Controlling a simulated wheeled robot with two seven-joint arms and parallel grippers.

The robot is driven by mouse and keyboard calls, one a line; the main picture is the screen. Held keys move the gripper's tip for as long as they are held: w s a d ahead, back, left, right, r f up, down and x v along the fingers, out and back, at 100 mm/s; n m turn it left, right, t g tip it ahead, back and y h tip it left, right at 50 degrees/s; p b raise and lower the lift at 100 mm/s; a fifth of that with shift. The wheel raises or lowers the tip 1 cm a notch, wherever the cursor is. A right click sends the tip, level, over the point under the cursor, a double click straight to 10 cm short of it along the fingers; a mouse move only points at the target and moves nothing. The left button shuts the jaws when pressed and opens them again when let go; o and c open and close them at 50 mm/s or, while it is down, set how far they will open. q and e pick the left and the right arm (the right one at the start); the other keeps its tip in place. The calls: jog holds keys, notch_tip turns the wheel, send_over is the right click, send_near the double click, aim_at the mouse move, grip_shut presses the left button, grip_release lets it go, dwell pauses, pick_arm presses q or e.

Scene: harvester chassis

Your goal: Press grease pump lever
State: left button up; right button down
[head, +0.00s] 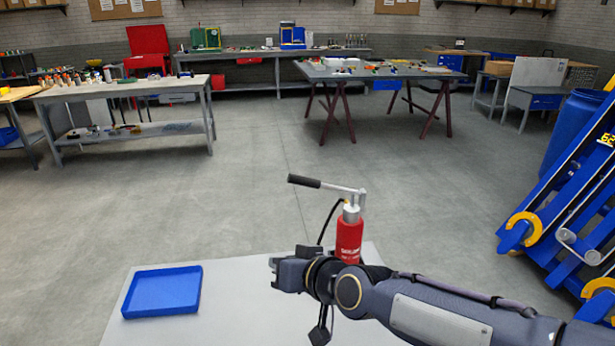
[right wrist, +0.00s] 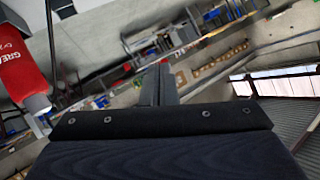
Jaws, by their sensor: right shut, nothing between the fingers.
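The grease pump (head: 349,238) is a red cylinder with a silver head, upright on the light table (head: 240,300). Its lever (head: 305,181) has a black grip that points left from the head, tilted slightly up at its free end. My right gripper (head: 276,273) is shut and empty. It is left of the pump body and below the lever grip, apart from it. My right forearm hides the pump's base. In the right wrist view the red pump (right wrist: 20,65) shows upside down at the left edge, beside the closed fingers (right wrist: 159,85). My left gripper is out of view.
A blue tray (head: 162,291) lies at the table's left. A thin black hose (head: 327,222) curves down from the pump's head. A blue machine frame with yellow hooks (head: 523,230) stands on the floor at the right. Workbenches (head: 130,88) stand far off, with open floor between.

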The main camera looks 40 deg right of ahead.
jog(key=w+d+r+m+t+h, duration=0.1)
jog(key=w+d+r+m+h, duration=0.2)
jog(key=d, duration=0.4)
jog(key=w+d+r+m+t+h, duration=0.2)
jog(key=d+r+h, duration=0.3)
jog(key=d+h, duration=0.2)
jog(key=shift+w+r+m+t+h, duration=0.2)
jog(key=shift+w+m+t+h, duration=0.15)
jog(key=shift+h, duration=0.35)
jog(key=shift+w+a, duration=0.1)
jog(key=r+p, duration=0.1)
jog(key=p, duration=0.2)
send_over(307, 178)
jog(key=s, duration=0.2)
jog(key=f, duration=0.2)
jog(key=a+f, duration=0.1)
jog(key=shift+w+f, duration=0.2)
jog(key=shift+w, duration=0.1)
jog(key=shift+f, duration=0.1)
